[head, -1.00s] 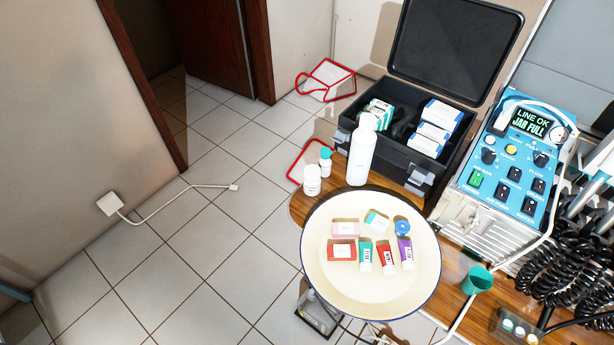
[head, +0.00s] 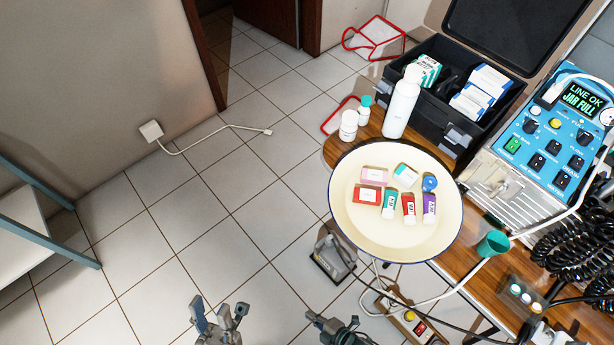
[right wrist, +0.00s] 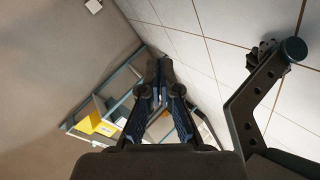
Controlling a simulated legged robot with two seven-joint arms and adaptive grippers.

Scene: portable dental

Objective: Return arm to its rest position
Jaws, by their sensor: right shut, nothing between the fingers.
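My left gripper (head: 218,315) is at the bottom edge of the head view, over bare floor. Its fingers are spread apart with nothing between them. My right gripper (head: 332,322) is also at the bottom edge, to the right of it and below the round tray. In the right wrist view its fingers (right wrist: 158,75) are together and hold nothing. Both grippers are apart from the tray and table. Most of both arms is outside the head view.
A cream round tray (head: 350,222) with small boxes and tubes stands on the wooden table (head: 462,282). A white bottle (head: 400,104), an open black case (head: 455,135) and a blue control unit (head: 548,150) are beyond. Power strip (head: 408,318) and cables lie near my right gripper. A shelf (head: 30,225) stands left.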

